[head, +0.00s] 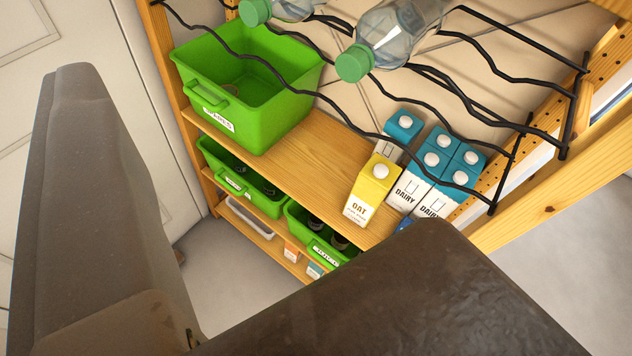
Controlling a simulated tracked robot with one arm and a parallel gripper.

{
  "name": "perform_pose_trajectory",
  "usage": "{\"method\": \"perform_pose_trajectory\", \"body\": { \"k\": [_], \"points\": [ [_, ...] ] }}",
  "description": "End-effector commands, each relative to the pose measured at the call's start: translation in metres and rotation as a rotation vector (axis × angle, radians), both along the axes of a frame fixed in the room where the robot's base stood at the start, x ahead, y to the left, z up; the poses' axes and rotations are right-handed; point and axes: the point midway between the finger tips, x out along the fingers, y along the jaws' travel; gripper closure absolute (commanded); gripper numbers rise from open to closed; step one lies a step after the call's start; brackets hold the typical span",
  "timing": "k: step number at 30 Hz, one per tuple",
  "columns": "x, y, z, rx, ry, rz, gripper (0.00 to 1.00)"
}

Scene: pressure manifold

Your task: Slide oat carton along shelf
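The oat carton (368,195) is yellow and white with a white cap and an "OAT" label. It stands near the front edge of the wooden shelf (300,160), right of the middle. My gripper (252,148) is open, with one finger large at the left and the other dark at the lower right. The carton shows beyond the right finger, and I see no finger closed on it.
Several blue-topped dairy cartons (432,170) stand right of and behind the oat carton. A green bin (285,100) stands at the shelf's left, with bare shelf between. A black wire rack (470,95) holding clear bottles (395,35) hangs above. More green bins (240,180) sit below.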

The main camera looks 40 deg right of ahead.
Motion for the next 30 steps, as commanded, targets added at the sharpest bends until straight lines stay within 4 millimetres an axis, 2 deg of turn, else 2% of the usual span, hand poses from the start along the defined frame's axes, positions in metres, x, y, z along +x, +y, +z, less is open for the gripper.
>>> {"method": "perform_pose_trajectory", "body": {
  "k": [9, 14, 15, 17, 20, 24, 30],
  "points": [
    [0.000, 0.000, 0.000, 0.000, 0.000, 0.000, 0.64],
    [0.008, -0.004, -0.010, -0.040, 0.024, -0.013, 0.19],
    [0.014, -0.008, -0.019, -0.076, 0.044, -0.025, 0.11],
    [0.027, -0.014, -0.039, -0.153, 0.091, -0.049, 0.11],
    [0.054, -0.036, -0.086, -0.350, 0.207, -0.092, 0.11],
    [0.087, -0.083, -0.167, -0.715, 0.435, -0.124, 0.11],
    [0.106, -0.151, -0.267, -1.235, 0.781, -0.048, 0.11]
  ]
}}
